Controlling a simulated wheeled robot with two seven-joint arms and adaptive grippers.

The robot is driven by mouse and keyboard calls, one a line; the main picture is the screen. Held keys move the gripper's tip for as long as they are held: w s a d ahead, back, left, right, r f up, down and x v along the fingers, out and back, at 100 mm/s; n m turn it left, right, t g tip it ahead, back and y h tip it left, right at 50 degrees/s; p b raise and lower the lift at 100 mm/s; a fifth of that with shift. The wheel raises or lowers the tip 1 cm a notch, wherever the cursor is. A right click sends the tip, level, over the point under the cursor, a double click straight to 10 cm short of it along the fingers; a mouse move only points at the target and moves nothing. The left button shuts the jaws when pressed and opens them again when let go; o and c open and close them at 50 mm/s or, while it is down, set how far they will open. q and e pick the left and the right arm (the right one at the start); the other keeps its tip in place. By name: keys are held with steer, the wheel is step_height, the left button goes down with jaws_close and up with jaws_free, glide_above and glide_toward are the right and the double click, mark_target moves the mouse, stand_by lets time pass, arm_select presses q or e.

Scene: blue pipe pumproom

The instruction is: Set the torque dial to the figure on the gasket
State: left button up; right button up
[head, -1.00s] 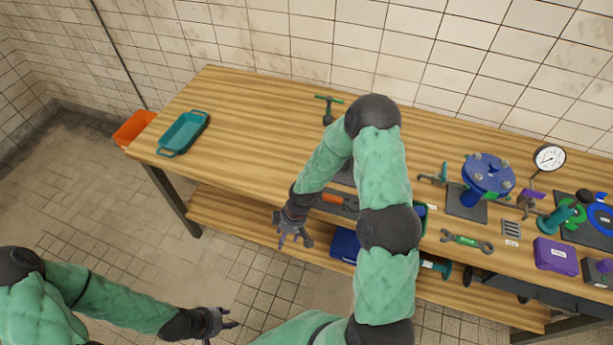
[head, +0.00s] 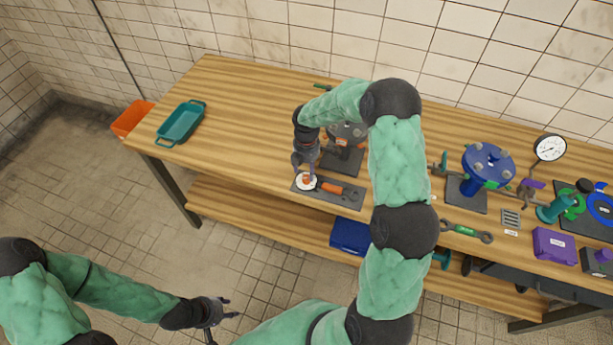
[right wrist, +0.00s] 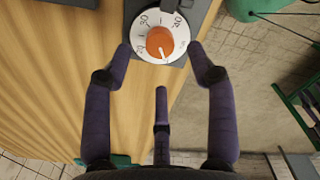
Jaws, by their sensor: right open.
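The torque dial (head: 306,182), a white disc with an orange knob, sits at the left end of a dark plate (head: 326,196) near the bench's front edge. In the right wrist view the dial (right wrist: 160,40) shows figures that look like 20, 30 and 40. A pale mark on the knob points to the lower right. My right gripper (right wrist: 162,52) is open, fingertips on either side of the dial, not closed on the knob. My left gripper (head: 222,312) is open and empty over the floor. A blue ring (head: 601,209), possibly the gasket, lies far right; no figure is legible.
An orange-handled tool (head: 342,190) lies beside the dial. A teal tray (head: 181,123) is at the left; the bench between is mostly clear.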

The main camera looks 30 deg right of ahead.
mark_target(306, 178)
steer(key=shift+f, duration=2.35)
jaws_close()
